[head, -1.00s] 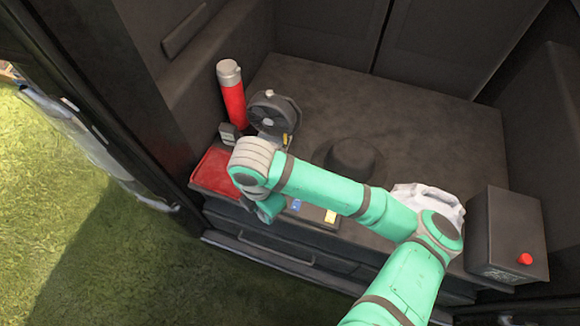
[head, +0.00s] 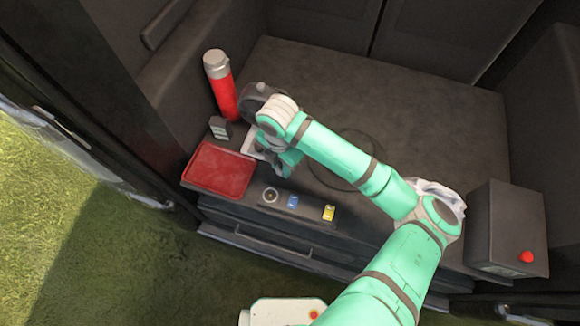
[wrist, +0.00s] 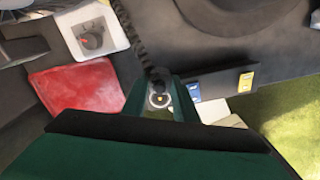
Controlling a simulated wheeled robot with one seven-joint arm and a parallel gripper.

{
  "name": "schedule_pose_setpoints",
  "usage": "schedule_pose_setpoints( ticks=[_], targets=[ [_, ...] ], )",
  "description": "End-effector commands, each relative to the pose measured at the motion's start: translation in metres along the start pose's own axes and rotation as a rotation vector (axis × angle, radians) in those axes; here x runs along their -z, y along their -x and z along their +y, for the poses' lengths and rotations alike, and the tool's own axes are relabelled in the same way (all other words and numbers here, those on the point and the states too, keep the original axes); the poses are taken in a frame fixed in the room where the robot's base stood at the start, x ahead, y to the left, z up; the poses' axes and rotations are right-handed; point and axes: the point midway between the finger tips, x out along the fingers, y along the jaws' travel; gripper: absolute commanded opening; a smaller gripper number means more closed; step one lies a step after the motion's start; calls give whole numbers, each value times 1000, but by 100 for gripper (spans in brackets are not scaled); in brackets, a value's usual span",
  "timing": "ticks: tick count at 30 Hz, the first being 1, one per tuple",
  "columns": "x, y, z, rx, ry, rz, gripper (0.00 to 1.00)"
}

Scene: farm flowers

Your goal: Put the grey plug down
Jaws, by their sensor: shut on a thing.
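My gripper (wrist: 158,98) is shut on the grey plug. Only a small dark piece (wrist: 159,76) shows between the fingertips in the wrist view; the rest is hidden. In the head view my gripper (head: 284,165) is above the counter, right of the red tray (head: 219,170), and its fingertips are hard to make out. I cannot tell how far the plug is above the counter. A pale square with a grey knob-like thing on it (wrist: 93,38) lies behind the tray in the wrist view.
A round fitting (head: 270,195), a blue piece (head: 293,201) and a yellow piece (head: 329,212) line the front edge. A red flask (head: 222,88) and small grey box (head: 219,127) stand at left. A dark box with red button (head: 508,230) stands right.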

Motion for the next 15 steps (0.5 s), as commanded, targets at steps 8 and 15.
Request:
schedule_pose_setpoints(
  ticks=[8, 15],
  targets=[
    [-30, -28, -4, -2, -17, 0, 0],
    [-40, -44, -4, 0, -21, 2, 0]
  ],
)
